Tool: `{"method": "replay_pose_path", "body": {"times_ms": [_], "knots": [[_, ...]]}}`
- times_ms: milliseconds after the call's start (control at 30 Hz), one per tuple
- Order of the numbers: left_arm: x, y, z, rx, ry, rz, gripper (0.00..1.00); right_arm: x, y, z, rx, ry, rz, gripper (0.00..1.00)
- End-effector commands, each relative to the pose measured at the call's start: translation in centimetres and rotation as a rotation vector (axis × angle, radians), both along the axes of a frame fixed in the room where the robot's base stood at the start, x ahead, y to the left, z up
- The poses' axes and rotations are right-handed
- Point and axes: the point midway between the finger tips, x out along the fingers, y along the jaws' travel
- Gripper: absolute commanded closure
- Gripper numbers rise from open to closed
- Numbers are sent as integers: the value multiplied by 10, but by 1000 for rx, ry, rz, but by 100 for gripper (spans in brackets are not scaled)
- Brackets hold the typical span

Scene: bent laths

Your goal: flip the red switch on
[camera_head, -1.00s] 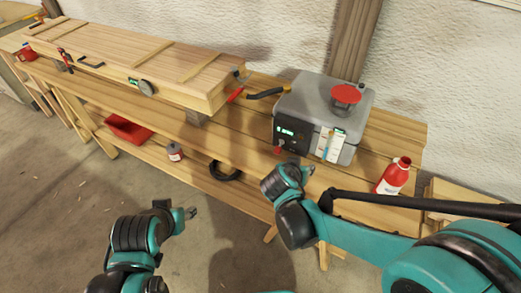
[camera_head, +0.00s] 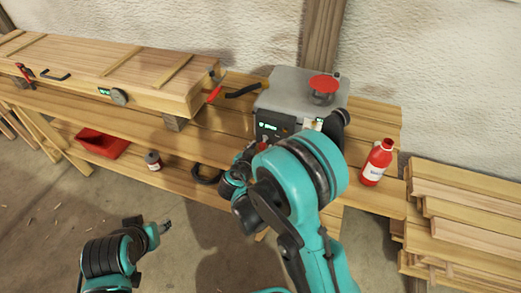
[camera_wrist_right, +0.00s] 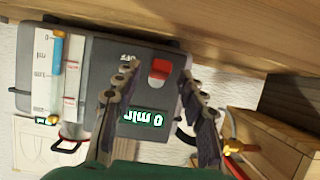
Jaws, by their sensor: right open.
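The red switch (camera_wrist_right: 159,70) sits on the dark front panel of the grey steam box unit (camera_head: 284,90). In the right wrist view it lies between the spread fingers of my right gripper (camera_wrist_right: 158,78), which is open and empty. Gaps show between the switch and both fingers; the depth between them is unclear. A green-lit display (camera_wrist_right: 143,117) is beside the switch. In the head view my right arm hides much of the panel and the fingers. My left gripper (camera_head: 166,227) is low over the floor, apart from the bench, its fingers too small to judge.
A long wooden box (camera_head: 120,75) with a dial stands left on the bench, a black hose between it and the unit. A red bottle (camera_head: 377,162) stands right of the unit.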

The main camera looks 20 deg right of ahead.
Motion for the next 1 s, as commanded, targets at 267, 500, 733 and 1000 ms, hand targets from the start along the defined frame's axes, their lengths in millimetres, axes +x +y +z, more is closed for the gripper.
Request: {"method": "replay_pose_path", "body": {"times_ms": [267, 500, 733, 1000], "knots": [[0, 0, -2, 0, 0, 0, 55, 5, -4, -2, 1, 1, 0, 59], [0, 0, -2, 0, 0, 0, 55, 5, -4, -2, 1, 1, 0, 98], [0, 0, -1, 0, 0, 0, 55, 5, -4, -2, 2, 3, 0, 100], [0, 0, 15, 0, 0, 0, 55, 5, -4, 6, 43, 62, 0, 100]]}}
